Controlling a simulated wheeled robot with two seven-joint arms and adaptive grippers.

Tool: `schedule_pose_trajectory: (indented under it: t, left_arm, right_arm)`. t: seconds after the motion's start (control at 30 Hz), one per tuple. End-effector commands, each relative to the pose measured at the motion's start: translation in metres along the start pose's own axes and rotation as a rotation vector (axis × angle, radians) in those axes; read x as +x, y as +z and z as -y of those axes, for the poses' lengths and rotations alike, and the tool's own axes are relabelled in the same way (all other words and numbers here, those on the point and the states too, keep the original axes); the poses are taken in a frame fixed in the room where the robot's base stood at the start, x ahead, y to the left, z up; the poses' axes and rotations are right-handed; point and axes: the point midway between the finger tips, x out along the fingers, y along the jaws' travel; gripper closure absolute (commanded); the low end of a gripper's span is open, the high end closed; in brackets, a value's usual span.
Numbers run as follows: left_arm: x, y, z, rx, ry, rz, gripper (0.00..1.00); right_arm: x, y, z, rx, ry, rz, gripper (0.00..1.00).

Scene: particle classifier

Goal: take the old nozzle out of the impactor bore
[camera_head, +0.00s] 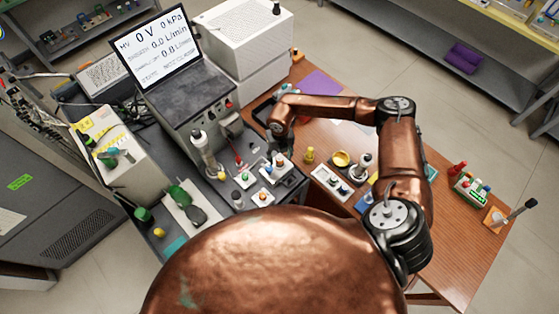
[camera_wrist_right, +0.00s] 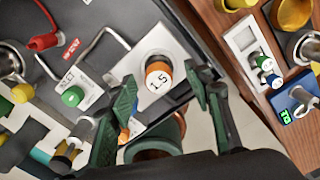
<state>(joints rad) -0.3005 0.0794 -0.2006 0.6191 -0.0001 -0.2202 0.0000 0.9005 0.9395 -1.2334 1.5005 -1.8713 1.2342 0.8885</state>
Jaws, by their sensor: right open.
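An orange-topped nozzle marked 1.5 (camera_wrist_right: 158,76) stands in a pale square plate (camera_wrist_right: 133,63) in the right wrist view. I cannot tell from its top how deep it sits in the bore. My right gripper (camera_wrist_right: 161,84) is open, with one green finger on each side of the nozzle and a gap showing around it. In the head view my right gripper (camera_head: 283,139) is small and partly hidden by its own arm, above the dark bench. My left gripper is not in view.
A green-topped piece (camera_wrist_right: 72,96) and a red handle (camera_wrist_right: 44,42) stand to the left of the nozzle. A metal bar curves close by. The wooden table (camera_head: 455,255) at the right carries several small parts. A display (camera_head: 155,47) stands behind.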

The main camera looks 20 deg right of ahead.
Motion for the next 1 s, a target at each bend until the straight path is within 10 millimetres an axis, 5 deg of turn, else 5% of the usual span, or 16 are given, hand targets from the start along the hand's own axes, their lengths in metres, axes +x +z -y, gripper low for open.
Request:
schedule_pose_trajectory:
  t: [0.2, 0.47, 1.0]
  left_arm:
    - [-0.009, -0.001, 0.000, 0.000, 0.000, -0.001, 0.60]
    - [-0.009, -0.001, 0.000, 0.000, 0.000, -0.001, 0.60]
    - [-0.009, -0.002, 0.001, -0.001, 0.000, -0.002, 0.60]
  right_arm:
    - [0.023, -0.001, -0.002, -0.001, 0.001, 0.000, 0.54]
    - [0.026, -0.001, -0.001, -0.001, 0.002, 0.000, 0.54]
    - [0.026, -0.001, -0.001, -0.001, 0.002, 0.001, 0.91]
